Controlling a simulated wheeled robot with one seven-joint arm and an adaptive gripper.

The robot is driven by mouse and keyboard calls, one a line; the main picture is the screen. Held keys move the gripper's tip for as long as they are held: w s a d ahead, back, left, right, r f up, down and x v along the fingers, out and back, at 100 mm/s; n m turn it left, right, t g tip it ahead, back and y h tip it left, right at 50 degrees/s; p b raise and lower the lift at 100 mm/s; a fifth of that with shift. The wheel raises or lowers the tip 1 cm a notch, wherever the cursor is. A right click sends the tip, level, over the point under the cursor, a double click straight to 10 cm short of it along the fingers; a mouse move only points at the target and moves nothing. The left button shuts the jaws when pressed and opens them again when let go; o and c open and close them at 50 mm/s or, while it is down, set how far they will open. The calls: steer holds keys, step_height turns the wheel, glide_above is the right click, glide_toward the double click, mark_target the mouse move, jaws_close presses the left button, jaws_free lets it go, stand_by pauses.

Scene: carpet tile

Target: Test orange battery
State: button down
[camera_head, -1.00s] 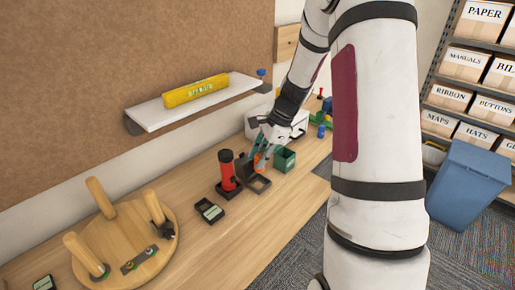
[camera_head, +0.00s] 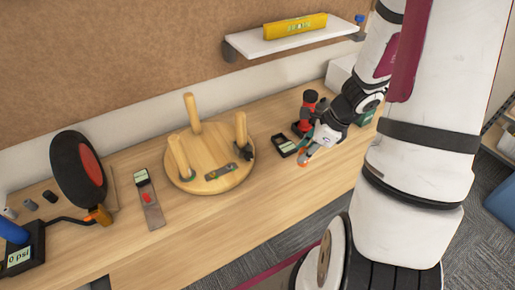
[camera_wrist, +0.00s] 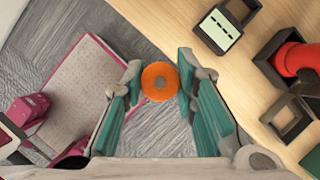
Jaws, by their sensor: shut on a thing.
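My gripper (camera_wrist: 160,85) is shut on the orange battery (camera_wrist: 160,82), which shows end-on with a grey terminal in the wrist view. In the head view the battery (camera_head: 304,158) hangs under my gripper (camera_head: 308,150), near the bench's front edge. In the wrist view it is over the floor beside that edge. A small black device with a pale screen (camera_head: 286,145) lies on the bench just left of my gripper; its screen also shows in the wrist view (camera_wrist: 219,30). I cannot read it.
A red and black cylinder (camera_head: 309,103) stands behind my gripper, with a black square frame (camera_wrist: 288,120) beside it. A round wooden piece with pegs (camera_head: 210,178) is to the left. Farther left are another screened device (camera_head: 141,178) and a 0 psi gauge (camera_head: 20,257).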

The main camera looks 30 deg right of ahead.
steer(key=shift+s+a+f, duration=0.2)
steer(key=shift+a, duration=0.15)
steer(key=shift+w+a+f, duration=0.1)
steer(key=shift+w+a, duration=0.05)
steer(key=shift+w, duration=0.05)
steer(key=p, duration=0.2)
glide_above(286, 148)
steer(key=w, duration=0.5)
steer(key=shift+s+d+f, duration=0.15)
steer(key=shift+d+f, duration=0.15)
steer(key=shift+f, duration=0.75)
steer(key=shift+f+p, duration=0.35)
steer(key=shift+f, duration=1.05)
steer(key=shift+f, duration=0.2)
steer(key=c, duration=1.3)
jaws_free()
